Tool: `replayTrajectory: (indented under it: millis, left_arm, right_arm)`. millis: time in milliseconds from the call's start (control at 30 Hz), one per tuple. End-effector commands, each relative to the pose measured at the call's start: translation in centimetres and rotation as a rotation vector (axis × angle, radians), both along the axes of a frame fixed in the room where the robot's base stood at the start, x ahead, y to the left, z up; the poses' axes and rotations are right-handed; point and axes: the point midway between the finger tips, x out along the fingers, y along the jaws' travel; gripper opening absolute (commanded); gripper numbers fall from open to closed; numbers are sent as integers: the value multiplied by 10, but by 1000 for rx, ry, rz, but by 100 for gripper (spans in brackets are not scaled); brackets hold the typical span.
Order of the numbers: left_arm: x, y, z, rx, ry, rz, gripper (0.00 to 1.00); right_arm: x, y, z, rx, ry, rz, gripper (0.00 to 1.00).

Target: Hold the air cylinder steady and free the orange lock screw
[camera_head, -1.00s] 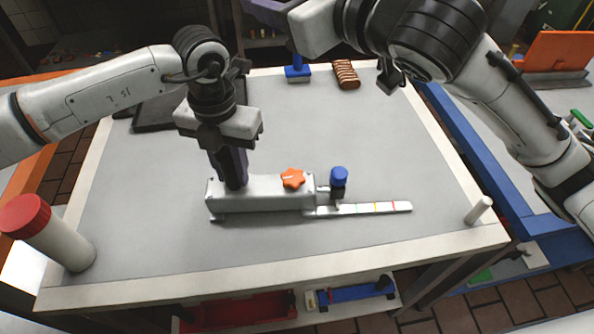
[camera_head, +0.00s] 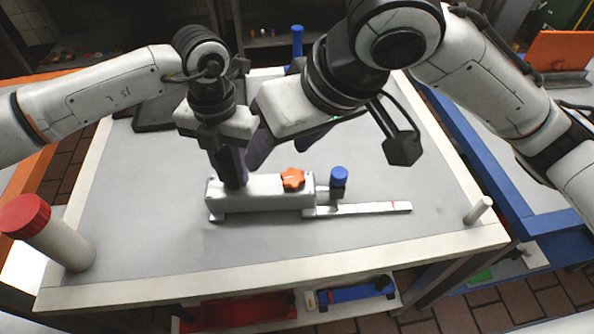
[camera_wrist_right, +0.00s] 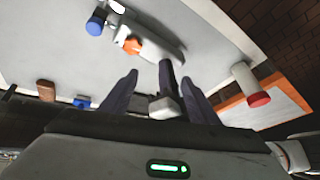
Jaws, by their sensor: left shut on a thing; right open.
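The grey air cylinder (camera_head: 265,199) lies on the worktable, with a white strip (camera_head: 365,209) reaching right from it. The orange lock screw (camera_head: 293,178) is on top near its right end; it also shows in the right wrist view (camera_wrist_right: 131,46). A blue knob (camera_head: 339,175) stands just right of the cylinder. My left gripper (camera_head: 235,182) is shut on the cylinder's left end from above. My right gripper (camera_head: 285,148) is open and empty, above and behind the cylinder, apart from the screw. In the right wrist view, my left gripper's fingers (camera_wrist_right: 167,75) appear between the right fingers.
A red-capped white cylinder (camera_head: 45,232) stands at the table's left front corner. A small white peg (camera_head: 478,210) is at the right edge. A brown ridged block (camera_wrist_right: 46,90) lies at the back. A dark tray (camera_head: 155,115) is behind my left arm.

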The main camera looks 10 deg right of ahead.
Motion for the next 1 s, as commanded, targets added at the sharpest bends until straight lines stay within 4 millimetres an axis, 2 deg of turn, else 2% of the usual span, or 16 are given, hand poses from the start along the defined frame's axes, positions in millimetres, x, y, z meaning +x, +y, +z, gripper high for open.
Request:
replayTrajectory:
  millis: [33,100,233,367,700,800,1000]
  left_arm:
    - [0,0,1,0,-1,0,0]
    - [0,0,1,0,-1,0,0]
    - [0,0,1,0,-1,-1,0]
    - [0,0,1,0,-1,-1,0]
    - [0,0,1,0,0,-1,0]
    - [0,0,0,0,0,-2,0]
    - [0,0,0,0,0,-2,0]
  right_arm:
    - [4,-16,-8,-61,2,-32,55]
    - [7,-31,-15,-118,5,-60,55]
    - [11,-44,-25,-166,9,-85,55]
    - [16,-43,-41,-170,11,-86,55]
    - [40,-33,-103,-169,11,-84,55]
    - [45,-31,-116,-167,10,-84,55]
    - [51,-28,-130,-166,7,-83,55]
